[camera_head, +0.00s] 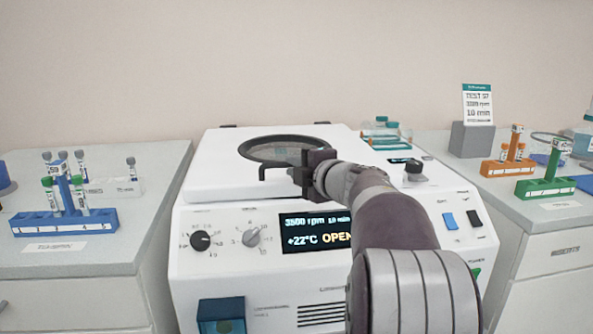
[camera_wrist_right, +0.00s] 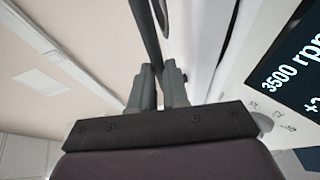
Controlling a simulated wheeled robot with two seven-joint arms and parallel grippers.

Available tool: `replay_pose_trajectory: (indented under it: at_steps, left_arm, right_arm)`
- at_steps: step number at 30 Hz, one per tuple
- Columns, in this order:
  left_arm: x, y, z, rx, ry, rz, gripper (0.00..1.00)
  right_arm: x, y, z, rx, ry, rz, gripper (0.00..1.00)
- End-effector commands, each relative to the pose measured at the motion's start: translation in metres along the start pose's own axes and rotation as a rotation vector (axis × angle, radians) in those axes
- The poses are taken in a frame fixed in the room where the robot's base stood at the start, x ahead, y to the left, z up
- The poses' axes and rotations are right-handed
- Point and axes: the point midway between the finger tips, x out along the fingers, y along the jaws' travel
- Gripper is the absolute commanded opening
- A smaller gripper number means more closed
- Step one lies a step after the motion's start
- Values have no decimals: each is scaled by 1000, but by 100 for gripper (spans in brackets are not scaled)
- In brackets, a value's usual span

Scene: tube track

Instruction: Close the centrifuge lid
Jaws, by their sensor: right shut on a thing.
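The white centrifuge (camera_head: 240,285) stands in the middle of the head view. Its white lid (camera_head: 222,168), with a round dark-rimmed window, lies low over the body, nearly level. I cannot tell whether a small gap remains under its front edge. The display (camera_head: 315,232) reads 3500 rpm, +22°C and OPEN. My right gripper (camera_head: 302,172) is at the lid's front edge, shut on the dark lid handle (camera_head: 264,172). In the right wrist view the gripper fingers (camera_wrist_right: 158,88) close around the dark handle bar (camera_wrist_right: 148,35). My left gripper is not in view.
A blue tube rack (camera_head: 62,222) stands on the left counter. Orange (camera_head: 508,165) and green (camera_head: 545,187) racks and a grey sign stand (camera_head: 472,140) are on the right counter. A teal-capped bottle tray (camera_head: 385,140) sits behind the lid. Knobs (camera_head: 200,240) are on the front panel.

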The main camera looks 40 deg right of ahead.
Motion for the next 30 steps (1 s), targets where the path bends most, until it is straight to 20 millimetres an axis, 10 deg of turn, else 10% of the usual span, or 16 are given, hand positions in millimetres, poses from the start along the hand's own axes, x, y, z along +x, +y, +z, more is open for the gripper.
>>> replay_pose_trajectory:
  at_steps: [4,7,16,30]
  left_arm:
    - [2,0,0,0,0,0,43]
    - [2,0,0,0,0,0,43]
    - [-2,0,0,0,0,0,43]
    - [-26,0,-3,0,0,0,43]
  right_arm:
    - [3,-15,2,9,1,-28,0]
    - [3,-15,2,9,1,-28,40]
    - [-8,-10,2,8,-1,-22,40]
    - [-117,-6,1,6,-1,-18,40]
